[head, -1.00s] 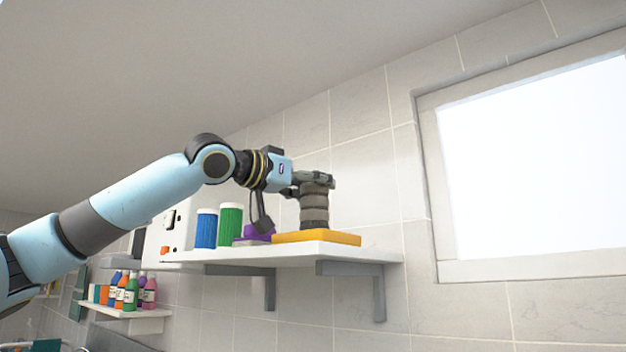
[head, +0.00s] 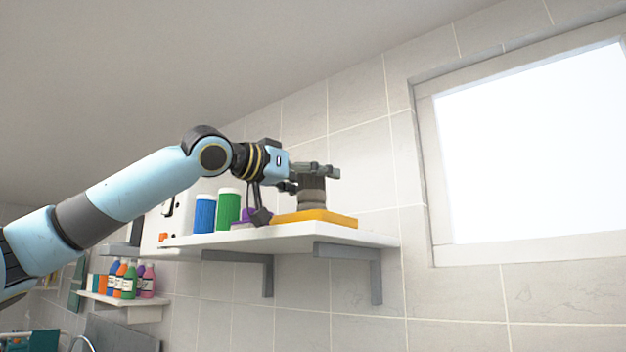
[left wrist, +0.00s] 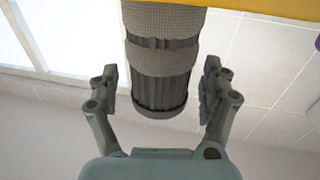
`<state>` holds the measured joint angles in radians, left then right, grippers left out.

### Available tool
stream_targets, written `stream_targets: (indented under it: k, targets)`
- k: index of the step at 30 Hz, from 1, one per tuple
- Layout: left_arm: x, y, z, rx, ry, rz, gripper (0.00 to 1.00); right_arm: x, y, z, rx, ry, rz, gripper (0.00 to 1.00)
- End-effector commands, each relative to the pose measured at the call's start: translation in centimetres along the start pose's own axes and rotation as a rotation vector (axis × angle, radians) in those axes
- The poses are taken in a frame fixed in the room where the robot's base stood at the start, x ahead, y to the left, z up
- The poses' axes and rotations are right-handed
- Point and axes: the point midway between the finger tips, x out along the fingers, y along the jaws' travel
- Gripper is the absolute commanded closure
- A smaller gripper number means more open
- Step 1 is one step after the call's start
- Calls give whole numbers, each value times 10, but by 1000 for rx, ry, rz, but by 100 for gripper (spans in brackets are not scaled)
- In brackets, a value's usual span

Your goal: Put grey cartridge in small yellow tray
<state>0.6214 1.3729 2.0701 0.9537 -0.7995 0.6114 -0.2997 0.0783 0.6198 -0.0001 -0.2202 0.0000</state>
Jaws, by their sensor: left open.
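The grey cartridge (head: 313,194) stands upright at the yellow tray (head: 318,218) on the wall shelf, its lower end at the tray's top edge. My left gripper (head: 315,178) reaches in from the left around the cartridge's upper part. In the left wrist view the cartridge (left wrist: 160,60) lies between the two fingers of my left gripper (left wrist: 160,88), which is open, with a gap on each side. The yellow tray (left wrist: 270,8) crosses the top of that view. My right gripper is not in view.
On the white shelf (head: 365,238), left of the tray, stand a purple item (head: 248,215), a green canister (head: 228,208) and a blue canister (head: 204,214). A lower shelf holds several bottles (head: 130,280). A window (head: 530,140) is on the right.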

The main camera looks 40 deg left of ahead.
Motion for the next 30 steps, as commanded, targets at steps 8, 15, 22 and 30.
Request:
stream_targets:
  k: [8, 15, 22, 30]
  targets:
    - [0, 0, -2, -2, 2, -1, 19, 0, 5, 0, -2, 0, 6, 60]
    - [0, 0, -24, -9, 10, 0, 19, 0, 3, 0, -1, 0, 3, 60]
    - [0, 1, -60, -6, 9, 5, 19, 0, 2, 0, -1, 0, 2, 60]
    - [0, 0, -93, -2, 4, 1, 19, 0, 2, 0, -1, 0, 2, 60]
